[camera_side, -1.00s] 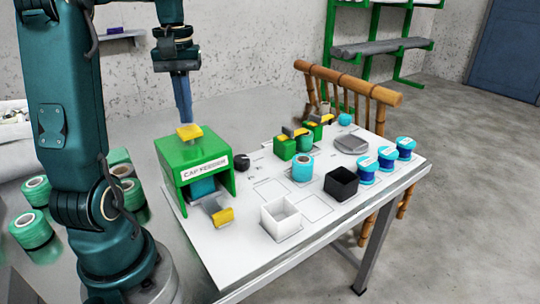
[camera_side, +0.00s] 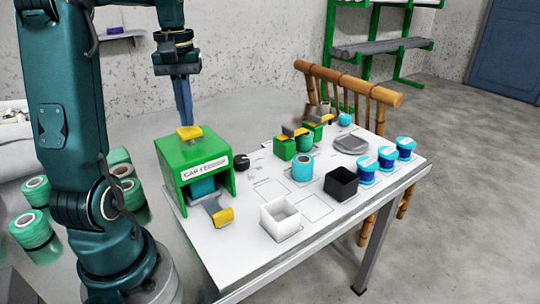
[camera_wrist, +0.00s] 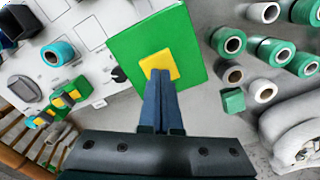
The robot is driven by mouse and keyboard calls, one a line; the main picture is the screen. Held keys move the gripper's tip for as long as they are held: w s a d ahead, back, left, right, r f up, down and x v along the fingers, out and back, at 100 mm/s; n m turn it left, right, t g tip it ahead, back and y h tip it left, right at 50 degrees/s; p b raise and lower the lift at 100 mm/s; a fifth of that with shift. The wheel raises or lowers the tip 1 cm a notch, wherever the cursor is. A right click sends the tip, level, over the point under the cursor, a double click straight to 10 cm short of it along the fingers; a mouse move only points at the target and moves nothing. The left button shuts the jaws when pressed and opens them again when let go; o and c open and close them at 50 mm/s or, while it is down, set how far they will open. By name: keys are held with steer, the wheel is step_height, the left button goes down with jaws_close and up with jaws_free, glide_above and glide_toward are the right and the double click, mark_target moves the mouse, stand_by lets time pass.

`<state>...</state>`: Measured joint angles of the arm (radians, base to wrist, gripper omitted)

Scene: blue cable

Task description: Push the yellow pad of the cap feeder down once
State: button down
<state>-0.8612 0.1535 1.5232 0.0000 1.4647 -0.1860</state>
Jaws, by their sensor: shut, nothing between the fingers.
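The green cap feeder (camera_side: 205,152) stands at the left end of the white table. Its square yellow pad (camera_side: 189,132) is on top and stands slightly proud of the green. In the wrist view the pad (camera_wrist: 158,62) shows in the middle of the green top (camera_wrist: 125,48). My gripper (camera_side: 187,124) is shut and empty, pointing down, with its tips at the pad. In the wrist view the tips (camera_wrist: 161,74) overlap the pad's near part. I cannot tell whether they touch it. A turquoise thing (camera_side: 202,187) shows inside the feeder.
A grey chute with a yellow end (camera_side: 222,216) is in front of the feeder. A black knob (camera_side: 241,161) is right of it. A white box (camera_side: 281,217) and a black box (camera_side: 341,184) stand farther right.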

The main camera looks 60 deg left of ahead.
steer(key=shift+f, duration=1.2)
steer(key=shift+r, duration=3.5)
steer(key=shift+d, duration=0.1)
